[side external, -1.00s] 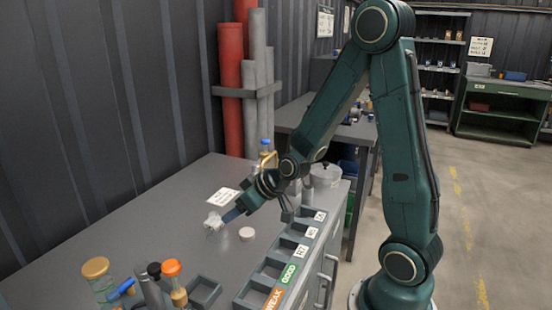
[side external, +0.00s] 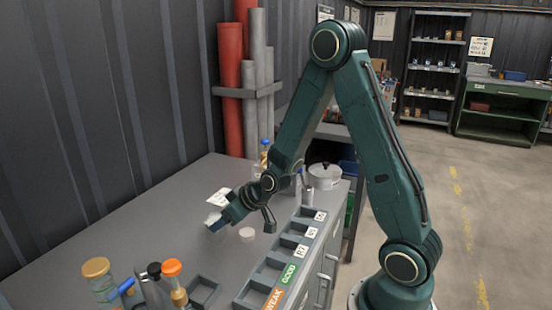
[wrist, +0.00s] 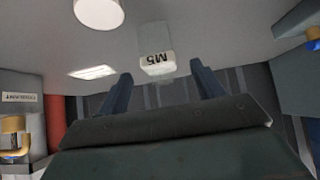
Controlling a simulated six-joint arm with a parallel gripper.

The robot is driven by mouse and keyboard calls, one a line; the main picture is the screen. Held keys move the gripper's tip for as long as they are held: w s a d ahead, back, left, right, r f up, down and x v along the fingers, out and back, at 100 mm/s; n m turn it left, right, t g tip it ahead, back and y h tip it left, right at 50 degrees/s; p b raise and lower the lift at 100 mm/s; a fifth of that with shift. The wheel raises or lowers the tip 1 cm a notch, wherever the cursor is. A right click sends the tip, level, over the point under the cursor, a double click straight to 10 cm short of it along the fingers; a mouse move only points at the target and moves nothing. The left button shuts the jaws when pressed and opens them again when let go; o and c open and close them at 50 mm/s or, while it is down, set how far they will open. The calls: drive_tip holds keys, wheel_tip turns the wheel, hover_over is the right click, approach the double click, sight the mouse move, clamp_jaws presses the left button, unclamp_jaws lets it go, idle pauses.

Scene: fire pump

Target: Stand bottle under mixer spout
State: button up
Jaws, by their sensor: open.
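A small pale bottle marked M5 (wrist: 154,40) shows in the wrist view, beyond and between the fingertips of my gripper (wrist: 160,74), with gaps on both sides. My gripper is open. In the side view my gripper (side external: 216,222) is low over the grey bench, pointing left, and mostly hides the bottle. I cannot make out a mixer spout for certain in either view.
A white round piece (side external: 247,234) lies close to my gripper. A paper sheet (side external: 222,196) lies behind it. A labelled compartment rack (side external: 278,262) runs along the bench's right edge. Several lidded containers, one with an orange cap (side external: 172,267), stand at the front left.

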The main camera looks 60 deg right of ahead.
drive_tip(key=shift+x, duration=1.25)
drive_tip(key=shift+w, duration=0.1)
drive_tip(key=shift+x, duration=2.55)
drive_tip(key=shift+d, duration=0.1)
drive_tip(key=c, duration=1.1)
drive_tip(key=shift+r, duration=0.2)
drive_tip(key=shift+c, duration=0.3)
wheel_tip(320, 180, up, 20)
drive_tip(key=shift+f, duration=0.25)
